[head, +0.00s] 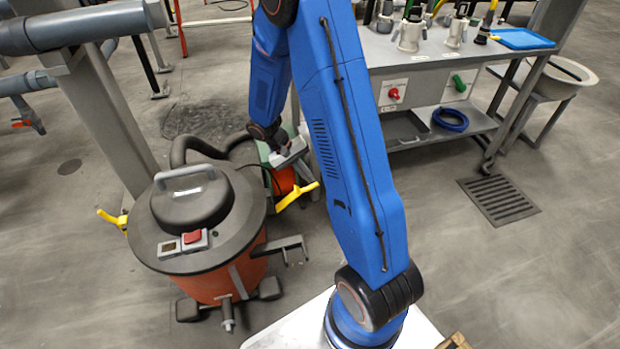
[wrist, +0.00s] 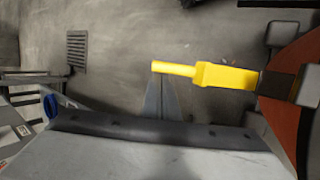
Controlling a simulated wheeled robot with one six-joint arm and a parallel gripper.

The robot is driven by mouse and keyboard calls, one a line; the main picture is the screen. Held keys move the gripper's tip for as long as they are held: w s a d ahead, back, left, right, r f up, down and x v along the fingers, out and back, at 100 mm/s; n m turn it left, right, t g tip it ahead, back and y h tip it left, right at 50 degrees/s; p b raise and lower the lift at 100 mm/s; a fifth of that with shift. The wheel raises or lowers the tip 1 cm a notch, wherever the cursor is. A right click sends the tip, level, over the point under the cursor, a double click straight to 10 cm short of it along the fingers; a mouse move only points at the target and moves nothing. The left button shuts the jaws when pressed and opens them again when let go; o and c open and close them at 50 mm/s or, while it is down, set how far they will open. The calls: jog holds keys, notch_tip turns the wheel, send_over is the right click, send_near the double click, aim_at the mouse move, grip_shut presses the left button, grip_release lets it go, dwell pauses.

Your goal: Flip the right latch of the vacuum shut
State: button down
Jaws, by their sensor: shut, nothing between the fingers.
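The vacuum (head: 245,190) is an orange drum with a dark grey lid, standing on the floor at the left in the head view. Its right latch (head: 297,196) is a yellow lever sticking outward and up from the drum's right side. The right latch also shows in the wrist view (wrist: 225,75), lying sideways with its thin end to the left. My gripper (head: 290,154) is beyond and above the latch in the head view. In the wrist view my shut, empty fingers (wrist: 161,80) point toward the latch's thin end; I cannot tell whether they touch it.
The left latch (head: 112,218) also sticks outward. A dark hose (head: 195,148) curves behind the vacuum. A grey workbench (head: 420,90) with a blue hose coil (head: 450,119) stands at the back right. A floor drain (head: 499,199) lies amid open floor.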

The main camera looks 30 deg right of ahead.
jog(key=w+a+r+m+g+h, duration=0.1)
jog(key=w+a+r+g+h, duration=0.1)
jog(key=a+r+h, duration=0.4)
jog(key=a, duration=0.4)
jog(key=shift+w, duration=0.4)
jog(key=shift+a+r, duration=0.1)
jog(key=shift+r, duration=0.2)
jog(key=shift+r, duration=0.65)
jog(key=w+a+r, duration=0.1)
jog(key=w+a, duration=0.4)
jog(key=w, duration=0.2)
jog(key=shift+w+a+r, duration=0.15)
jog(key=shift+w+r, duration=0.15)
dwell(0.3)
